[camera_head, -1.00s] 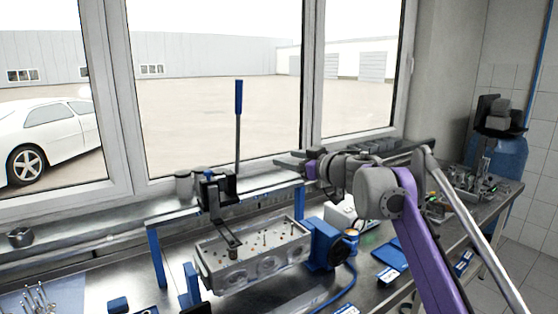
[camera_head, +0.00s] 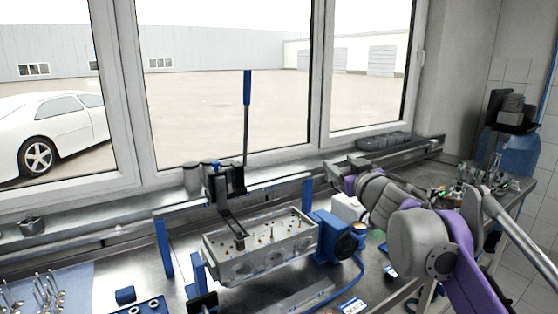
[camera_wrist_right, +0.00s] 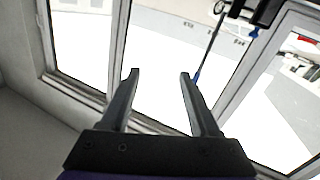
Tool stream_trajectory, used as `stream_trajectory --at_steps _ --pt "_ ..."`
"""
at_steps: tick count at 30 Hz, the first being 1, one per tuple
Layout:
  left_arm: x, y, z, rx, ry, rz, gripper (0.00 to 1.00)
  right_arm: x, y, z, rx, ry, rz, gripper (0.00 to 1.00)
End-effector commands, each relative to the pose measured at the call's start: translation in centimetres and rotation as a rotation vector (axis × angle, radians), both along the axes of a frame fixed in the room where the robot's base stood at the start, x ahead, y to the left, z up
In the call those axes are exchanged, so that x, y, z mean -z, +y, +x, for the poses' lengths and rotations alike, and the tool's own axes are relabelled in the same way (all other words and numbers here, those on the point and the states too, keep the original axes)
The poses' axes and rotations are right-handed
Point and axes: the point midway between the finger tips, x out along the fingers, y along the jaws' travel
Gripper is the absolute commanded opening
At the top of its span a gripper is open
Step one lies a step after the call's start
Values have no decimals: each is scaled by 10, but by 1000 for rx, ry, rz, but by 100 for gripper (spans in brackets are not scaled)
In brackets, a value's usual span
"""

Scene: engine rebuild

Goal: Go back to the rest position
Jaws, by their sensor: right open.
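My right gripper (camera_head: 343,165) is raised near the window sill, to the right of the engine block, and its arm comes in from the right. In the right wrist view the same gripper (camera_wrist_right: 159,76) has its two fingers apart with nothing between them, against the bright window. My left gripper does not show in the head view.
A grey engine block (camera_head: 262,250) sits in a blue-posted fixture with a blue-handled lever (camera_head: 247,90) behind it. A blue motor-like unit (camera_head: 338,238) stands at its right. Small parts lie on a blue mat (camera_head: 78,275) at the left. Window frames (camera_head: 322,70) rise behind the bench.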

Motion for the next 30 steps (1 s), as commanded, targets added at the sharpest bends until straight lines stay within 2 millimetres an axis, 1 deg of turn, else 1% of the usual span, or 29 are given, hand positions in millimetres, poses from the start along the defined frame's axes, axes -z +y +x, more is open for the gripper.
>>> stream_trajectory --at_steps 1,2,3,5,6,8,9,11,12,13,14,15,17,18,21,24,27,30 --pt "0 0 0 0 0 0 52 25 -18 -23 103 32 11 62" --pt "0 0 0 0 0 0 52 42 -29 -35 163 62 16 62" --pt "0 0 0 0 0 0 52 65 -40 -53 230 108 21 62" --pt "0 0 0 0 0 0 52 101 -53 -79 306 185 27 62" --pt "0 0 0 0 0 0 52 125 -60 -97 346 240 31 62" --pt "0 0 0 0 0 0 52 162 -66 -124 391 328 36 62" --pt "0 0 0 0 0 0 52 187 -68 -143 411 389 39 62" --pt "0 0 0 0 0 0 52 223 -67 -172 428 481 43 62" --pt "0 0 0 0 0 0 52 247 -66 -191 432 544 44 62" --pt "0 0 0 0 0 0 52 265 -63 -206 432 591 47 62" --pt "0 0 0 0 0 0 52 282 -61 -221 428 638 48 62" --pt "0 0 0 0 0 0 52 305 -56 -241 419 700 51 62" --pt "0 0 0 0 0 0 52 336 -48 -269 396 786 53 62" --pt "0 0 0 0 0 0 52 354 -42 -286 377 839 55 62" --pt "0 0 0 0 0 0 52 391 -28 -324 324 947 60 62" --pt "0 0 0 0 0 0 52 414 -17 -349 280 1017 63 62" --pt "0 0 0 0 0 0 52 426 -11 -362 253 1053 63 62" --pt "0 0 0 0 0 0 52 429 -9 -366 244 1064 63 62"
